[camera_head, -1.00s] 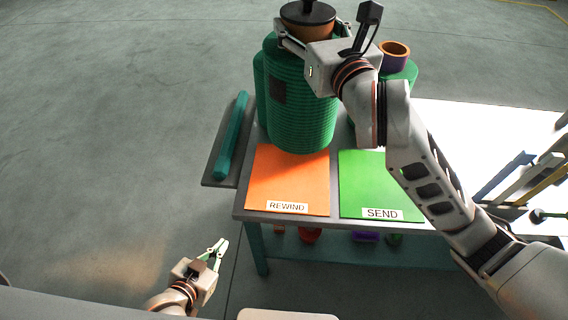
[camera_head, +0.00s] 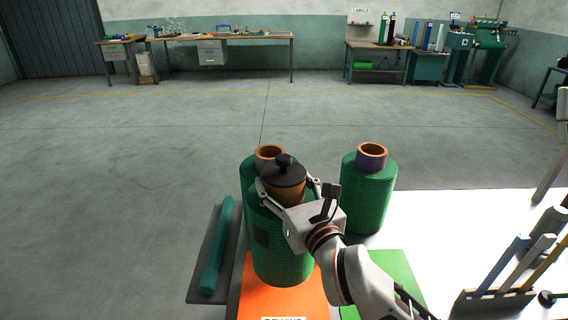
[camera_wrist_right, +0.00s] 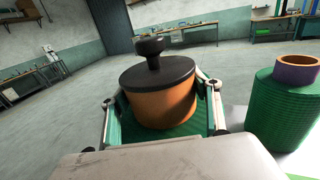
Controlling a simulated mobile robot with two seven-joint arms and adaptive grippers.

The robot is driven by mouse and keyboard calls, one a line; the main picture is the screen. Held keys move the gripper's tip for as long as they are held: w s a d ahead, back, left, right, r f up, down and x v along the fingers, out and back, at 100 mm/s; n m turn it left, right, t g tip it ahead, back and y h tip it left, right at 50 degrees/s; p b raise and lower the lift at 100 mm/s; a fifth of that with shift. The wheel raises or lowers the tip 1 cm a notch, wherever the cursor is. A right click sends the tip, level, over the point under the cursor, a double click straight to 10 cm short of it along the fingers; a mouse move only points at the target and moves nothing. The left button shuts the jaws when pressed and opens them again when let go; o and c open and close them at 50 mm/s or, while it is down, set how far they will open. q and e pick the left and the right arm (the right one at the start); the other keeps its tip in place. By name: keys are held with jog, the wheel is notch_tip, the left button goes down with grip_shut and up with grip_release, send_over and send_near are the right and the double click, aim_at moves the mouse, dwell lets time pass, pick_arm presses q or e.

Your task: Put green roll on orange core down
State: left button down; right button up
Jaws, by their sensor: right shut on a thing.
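The green roll (camera_head: 284,250) has an orange core (camera_head: 289,192) topped by a black cap with a knob (camera_head: 284,168). My right gripper (camera_head: 290,188) is shut on this orange core, one finger on each side. In the right wrist view the orange core (camera_wrist_right: 162,104) stands upright between the fingers. The roll is upright over the orange REWIND mat (camera_head: 268,304); I cannot tell whether its base touches the mat. My left gripper is out of view.
Another green roll (camera_head: 250,172) with an orange-brown core stands close behind the held one. A green roll (camera_head: 368,195) with a purple core (camera_head: 371,159) stands to the right, behind the green mat (camera_head: 398,270). A teal tube (camera_head: 218,245) lies along the left side. Tools stand at the right.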

notch_tip(320, 180, down, 8)
jog(key=b, duration=0.1)
jog(key=shift+f, duration=0.2)
dwell(0.3)
jog(key=shift+f, duration=0.15)
jog(key=o, duration=2.1)
jog(key=shift+f, duration=0.3)
jog(key=b+v, duration=0.1)
jog(key=v, duration=1.1)
jog(key=shift+r, duration=0.1)
